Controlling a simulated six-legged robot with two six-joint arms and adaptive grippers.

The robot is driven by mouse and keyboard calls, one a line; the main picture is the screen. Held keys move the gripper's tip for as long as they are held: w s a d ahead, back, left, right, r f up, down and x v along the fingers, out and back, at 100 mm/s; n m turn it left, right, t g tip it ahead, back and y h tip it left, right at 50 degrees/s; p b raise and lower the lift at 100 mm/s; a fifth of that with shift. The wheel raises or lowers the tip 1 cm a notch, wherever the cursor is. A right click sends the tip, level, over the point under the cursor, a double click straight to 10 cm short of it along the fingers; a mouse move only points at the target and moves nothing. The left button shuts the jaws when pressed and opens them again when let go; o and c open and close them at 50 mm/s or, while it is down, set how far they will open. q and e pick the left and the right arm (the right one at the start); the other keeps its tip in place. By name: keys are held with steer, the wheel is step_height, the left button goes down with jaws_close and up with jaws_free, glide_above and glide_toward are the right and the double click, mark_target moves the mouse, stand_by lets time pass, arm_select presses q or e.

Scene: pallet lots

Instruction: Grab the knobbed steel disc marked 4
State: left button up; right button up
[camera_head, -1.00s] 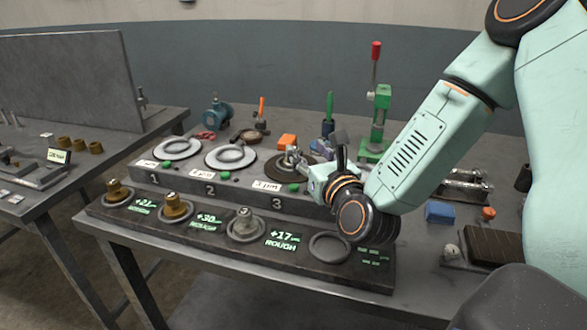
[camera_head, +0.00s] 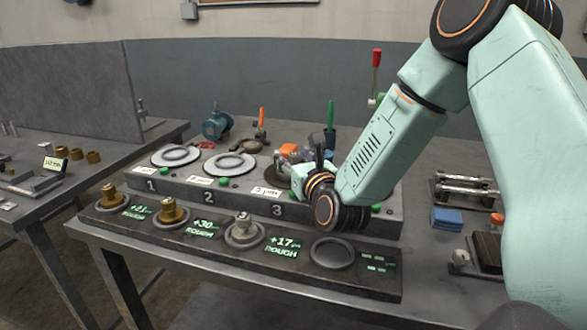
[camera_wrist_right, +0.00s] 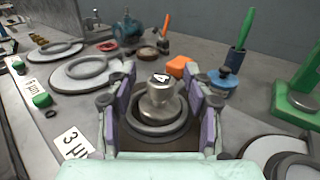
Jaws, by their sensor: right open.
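The knobbed steel disc marked 4 (camera_wrist_right: 160,102) stands upright in the right wrist view, with the 4 on top of its knob. It sits at the station labelled 3 µm, and in the head view my gripper mostly hides it. My right gripper (camera_wrist_right: 160,90) is open, with one finger on each side of the knob. I cannot tell whether either finger touches it. My right gripper also shows in the head view (camera_head: 299,157), partly hidden by its own wrist. My left gripper is in neither view.
Two brass knobbed pieces (camera_head: 172,212) and another steel knobbed disc (camera_head: 243,230) stand in the front rack (camera_head: 200,250), beside an empty ring (camera_head: 332,253). Pale plates (camera_head: 230,164) lie left of my gripper. An orange block (camera_wrist_right: 178,67) and a blue pot (camera_wrist_right: 224,80) stand behind the disc.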

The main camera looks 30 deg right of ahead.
steer(key=shift+d+r, duration=0.1)
steer(key=shift+w, duration=0.15)
steer(key=c, duration=0.4)
jaws_close()
